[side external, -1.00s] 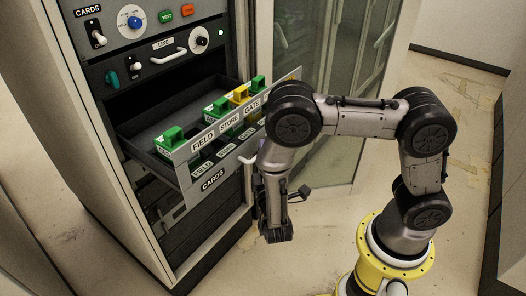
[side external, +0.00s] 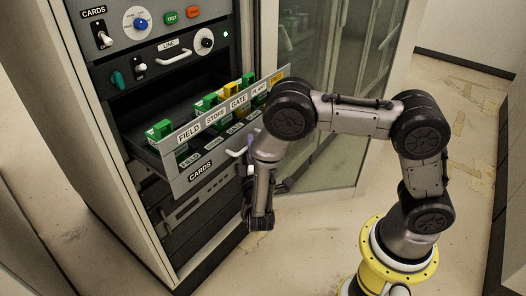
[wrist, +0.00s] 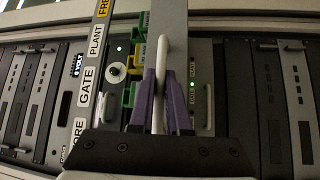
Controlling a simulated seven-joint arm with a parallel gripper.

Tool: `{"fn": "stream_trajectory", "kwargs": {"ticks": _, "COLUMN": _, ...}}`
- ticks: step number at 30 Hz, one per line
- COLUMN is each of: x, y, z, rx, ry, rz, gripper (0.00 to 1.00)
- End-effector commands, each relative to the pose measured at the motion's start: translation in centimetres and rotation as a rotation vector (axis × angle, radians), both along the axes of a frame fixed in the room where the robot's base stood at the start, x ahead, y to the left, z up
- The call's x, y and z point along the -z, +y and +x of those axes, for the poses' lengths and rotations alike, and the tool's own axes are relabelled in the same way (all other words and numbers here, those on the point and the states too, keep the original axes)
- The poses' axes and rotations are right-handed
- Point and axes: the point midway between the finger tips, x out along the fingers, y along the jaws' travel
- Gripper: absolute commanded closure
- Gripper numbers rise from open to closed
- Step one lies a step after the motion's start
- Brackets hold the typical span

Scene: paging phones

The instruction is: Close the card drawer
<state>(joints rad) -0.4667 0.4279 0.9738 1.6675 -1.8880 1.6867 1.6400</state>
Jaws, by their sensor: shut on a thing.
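The card drawer (side external: 224,146), a grey-fronted drawer marked CARDS, is partly pulled out of the rack cabinet. Its front carries FIELD, STORE, GATE and PLANT labels and a yellow FREE label. Green cards (side external: 160,130) and a yellow card (side external: 229,89) stand in it. My gripper (wrist: 160,98) has purple fingers shut around the white drawer handle (wrist: 164,55) in the wrist view. In the side view the handle (side external: 237,153) shows at the front, and my wrist hides part of the drawer's right side.
The rack's upper panels (side external: 165,60) hold knobs, switches and a LINE handle above the drawer. An open glass door (side external: 305,110) stands right of the rack, close behind my arm. The floor (side external: 300,230) in front is clear.

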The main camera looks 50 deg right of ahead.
Motion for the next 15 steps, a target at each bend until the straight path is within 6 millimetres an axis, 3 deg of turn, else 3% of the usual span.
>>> {"fn": "stream_trajectory", "kwargs": {"ticks": 15, "x": -0.1, "y": 0.1, "z": 14.4, "rx": -0.002, "ry": -0.006, "rz": 0.000, "gripper": 1.00}}
